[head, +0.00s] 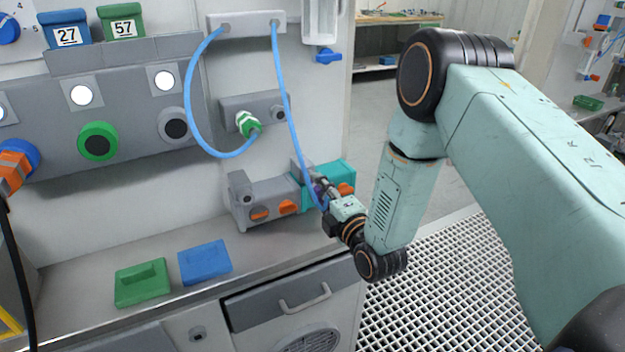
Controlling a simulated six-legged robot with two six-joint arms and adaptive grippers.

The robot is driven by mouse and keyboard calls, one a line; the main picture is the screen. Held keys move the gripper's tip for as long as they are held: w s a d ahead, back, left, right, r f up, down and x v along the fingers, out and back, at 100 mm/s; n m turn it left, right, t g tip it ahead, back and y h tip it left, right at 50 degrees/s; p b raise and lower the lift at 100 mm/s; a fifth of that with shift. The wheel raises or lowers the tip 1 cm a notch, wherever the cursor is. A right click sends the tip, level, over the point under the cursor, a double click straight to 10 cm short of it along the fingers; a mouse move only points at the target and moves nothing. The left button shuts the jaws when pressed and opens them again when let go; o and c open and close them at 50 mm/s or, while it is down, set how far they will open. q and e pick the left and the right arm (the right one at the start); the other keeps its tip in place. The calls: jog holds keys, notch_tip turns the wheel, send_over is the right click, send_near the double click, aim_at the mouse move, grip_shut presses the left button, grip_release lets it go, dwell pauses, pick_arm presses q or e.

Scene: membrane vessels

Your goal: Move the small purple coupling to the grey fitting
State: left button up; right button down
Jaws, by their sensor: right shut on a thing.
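The small purple coupling (318,188) is at the end of a blue hose, low at the right end of the bench. My right gripper (321,187) is shut on it; the fingers partly hide it. The grey fitting (279,112) is on the right of a grey wall block (238,110), above and left of my gripper and apart from the coupling. A green coupling (248,123) sits on the same block, left of the grey fitting. My left gripper is not in view.
Two blue hoses (188,95) hang from a white wall panel (247,22). A grey and teal unit with orange parts (262,200) stands behind my gripper. Green (142,284) and blue (205,262) trays lie on the bench. A panel with round ports (130,110) is at left.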

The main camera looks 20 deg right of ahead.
aim_at(326, 195)
jog(key=shift+s+r, duration=0.25)
jog(key=shift+s, duration=0.45)
jog(key=shift+s+p, duration=0.15)
jog(key=shift+p, duration=0.2)
jog(key=shift+f, duration=0.1)
jog(key=shift+s, duration=0.2)
jog(key=shift+s+p, duration=0.3)
jog(key=shift+s, duration=0.45)
jog(key=shift+s+d, duration=0.1)
jog(key=shift+s+p, duration=0.55)
jog(key=shift+s, duration=0.3)
